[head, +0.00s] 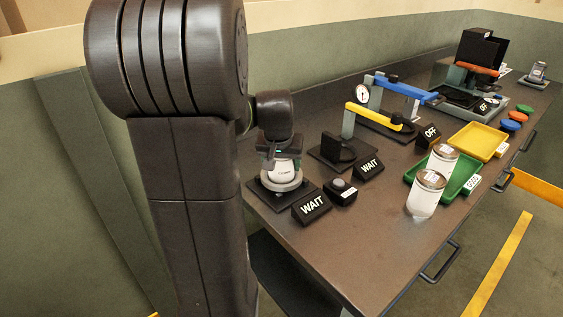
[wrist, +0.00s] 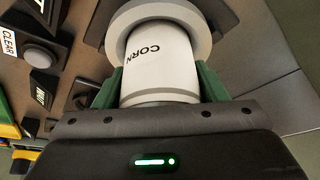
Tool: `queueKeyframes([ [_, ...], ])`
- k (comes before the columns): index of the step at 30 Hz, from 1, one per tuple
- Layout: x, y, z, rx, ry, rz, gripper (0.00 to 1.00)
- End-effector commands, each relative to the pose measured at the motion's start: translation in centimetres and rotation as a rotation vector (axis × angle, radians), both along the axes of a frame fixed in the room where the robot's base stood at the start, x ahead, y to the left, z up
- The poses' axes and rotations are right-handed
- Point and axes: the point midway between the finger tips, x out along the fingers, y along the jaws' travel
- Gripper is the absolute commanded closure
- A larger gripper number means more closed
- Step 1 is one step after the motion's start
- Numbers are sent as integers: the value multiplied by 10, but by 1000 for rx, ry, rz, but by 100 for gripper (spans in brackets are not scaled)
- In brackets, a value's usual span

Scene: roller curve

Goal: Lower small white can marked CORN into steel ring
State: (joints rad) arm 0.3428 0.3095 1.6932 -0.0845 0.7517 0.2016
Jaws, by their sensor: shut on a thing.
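The small white can marked CORN (wrist: 160,62) is held between the green fingers of my gripper (wrist: 155,92) in the wrist view. In the head view the can (head: 281,171) is upright under my gripper (head: 281,160). The steel ring (wrist: 198,18) surrounds the can's far end in the wrist view. In the head view the ring (head: 277,187) sits on a dark square base, and the can's lower part is at or inside it. Whether the can touches the bottom is hidden.
A black WAIT sign (head: 311,207) and a black button box (head: 341,191) stand right of the ring. A yellow-handled clamp device (head: 375,116) is farther back. The bench front is clear.

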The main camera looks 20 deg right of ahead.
Motion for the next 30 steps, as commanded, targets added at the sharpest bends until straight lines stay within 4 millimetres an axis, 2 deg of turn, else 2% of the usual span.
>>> queueKeyframes([
  [30,0,0,-9,0,-1,0,70],
])
